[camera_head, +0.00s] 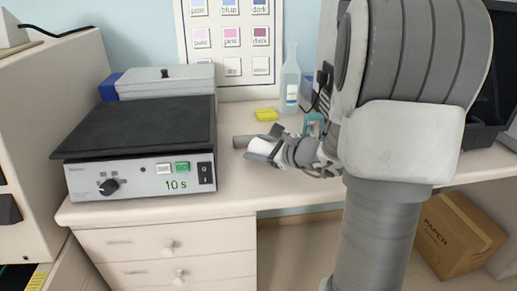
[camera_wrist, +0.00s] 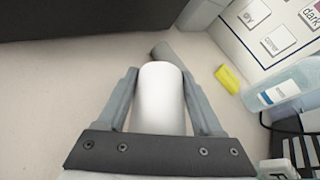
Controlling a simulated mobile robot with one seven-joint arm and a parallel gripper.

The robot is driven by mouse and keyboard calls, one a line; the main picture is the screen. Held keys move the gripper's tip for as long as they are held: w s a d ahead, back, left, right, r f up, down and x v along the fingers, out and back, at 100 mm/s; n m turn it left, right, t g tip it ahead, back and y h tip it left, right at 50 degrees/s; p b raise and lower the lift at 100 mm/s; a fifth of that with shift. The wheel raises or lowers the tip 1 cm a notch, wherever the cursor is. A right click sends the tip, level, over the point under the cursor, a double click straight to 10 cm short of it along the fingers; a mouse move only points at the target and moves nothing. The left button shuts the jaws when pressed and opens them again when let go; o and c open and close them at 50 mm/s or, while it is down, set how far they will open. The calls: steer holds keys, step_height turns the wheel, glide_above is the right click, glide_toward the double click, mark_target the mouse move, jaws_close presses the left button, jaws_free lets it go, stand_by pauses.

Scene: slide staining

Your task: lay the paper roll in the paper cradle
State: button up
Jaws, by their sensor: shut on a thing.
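The white paper roll (camera_wrist: 160,100) is between the two fingers of my gripper (camera_wrist: 159,75) in the wrist view, and the gripper is shut on it. In the head view the roll (camera_head: 262,146) shows as a short white piece at the end of my gripper (camera_head: 263,152), over the bench right of the black-topped device. A grey rounded piece (camera_wrist: 160,50) lies just beyond the roll's far end; it also shows in the head view (camera_head: 242,141). It may be the paper cradle, but its shape is mostly hidden. I cannot tell whether the roll touches it.
The black-topped device (camera_head: 135,180) stands to the left. A yellow block (camera_head: 266,115) and a clear bottle (camera_head: 290,80) stand behind my gripper. A chart (camera_head: 232,67) is on the wall. Bare bench top (camera_head: 240,185) lies in front of the grey piece.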

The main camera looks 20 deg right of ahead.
steer(key=shift+f, duration=0.15)
steer(key=o, duration=1.5)
steer(key=shift+r, duration=0.3)
steer(key=p+v, duration=0.2)
steer(key=v, duration=1)
steer(key=shift+f, duration=0.1)
steer(key=shift+a, duration=0.1)
